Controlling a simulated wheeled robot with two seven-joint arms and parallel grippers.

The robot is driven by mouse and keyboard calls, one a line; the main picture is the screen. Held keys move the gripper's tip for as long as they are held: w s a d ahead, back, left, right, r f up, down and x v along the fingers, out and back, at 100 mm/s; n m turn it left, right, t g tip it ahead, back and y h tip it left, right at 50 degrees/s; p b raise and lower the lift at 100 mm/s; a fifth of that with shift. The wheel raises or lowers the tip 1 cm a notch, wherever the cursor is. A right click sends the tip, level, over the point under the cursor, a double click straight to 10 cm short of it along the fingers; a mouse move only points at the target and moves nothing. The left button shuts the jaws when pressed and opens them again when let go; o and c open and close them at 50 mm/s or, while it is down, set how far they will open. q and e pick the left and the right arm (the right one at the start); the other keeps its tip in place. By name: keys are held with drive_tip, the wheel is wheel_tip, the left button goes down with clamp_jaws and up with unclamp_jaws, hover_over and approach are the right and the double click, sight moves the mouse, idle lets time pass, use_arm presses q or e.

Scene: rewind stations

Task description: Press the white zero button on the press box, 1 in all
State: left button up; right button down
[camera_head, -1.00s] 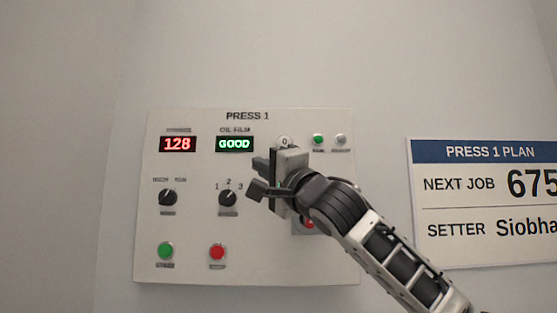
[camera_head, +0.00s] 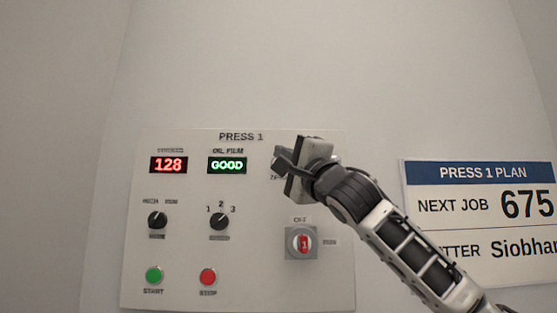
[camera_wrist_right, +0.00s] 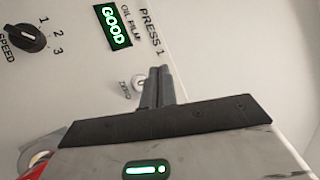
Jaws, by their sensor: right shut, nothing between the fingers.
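The press box (camera_head: 180,250) is a pale panel on the wall, headed PRESS 1. Its red display (camera_head: 168,165) reads 128, and its green display (camera_head: 227,166) reads GOOD. My right gripper (camera_head: 281,162) is shut and empty, in front of the panel's upper right part, and hides the zero button in the head view. In the right wrist view the white zero button (camera_wrist_right: 138,84) shows partly, with its ZERO label beside it. The shut fingertips (camera_wrist_right: 159,72) are right beside the button and overlap its edge; I cannot tell whether they touch it. My left gripper is not in view.
Below are two black knobs (camera_head: 157,220) (camera_head: 219,221), a green start button (camera_head: 154,275), a red stop button (camera_head: 208,277) and a grey switch with a red handle (camera_head: 303,243). A PRESS 1 PLAN sign (camera_head: 480,215) hangs to the right. The wall above is clear.

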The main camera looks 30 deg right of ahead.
use_arm(q)
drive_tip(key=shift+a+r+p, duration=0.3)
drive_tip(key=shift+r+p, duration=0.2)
drive_tip(key=shift+p, duration=0.6)
use_arm(e)
drive_tip(key=w+d, duration=0.2)
drive_tip(key=w, duration=0.1)
drive_tip(key=w+d, duration=0.1)
drive_tip(key=w, duration=0.1)
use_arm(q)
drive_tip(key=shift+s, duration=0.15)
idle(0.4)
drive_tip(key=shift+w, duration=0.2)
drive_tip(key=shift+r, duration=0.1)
use_arm(e)
drive_tip(key=shift+w+d, duration=0.1)
drive_tip(key=shift+w, duration=0.05)
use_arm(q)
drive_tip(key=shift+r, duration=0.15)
use_arm(e)
drive_tip(key=shift+w+d, duration=0.15)
drive_tip(key=shift+w, duration=0.1)
use_arm(q)
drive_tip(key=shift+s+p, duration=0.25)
drive_tip(key=shift+p, duration=0.1)
use_arm(e)
drive_tip(key=shift+w+d, duration=0.1)
drive_tip(key=shift+w, duration=0.05)
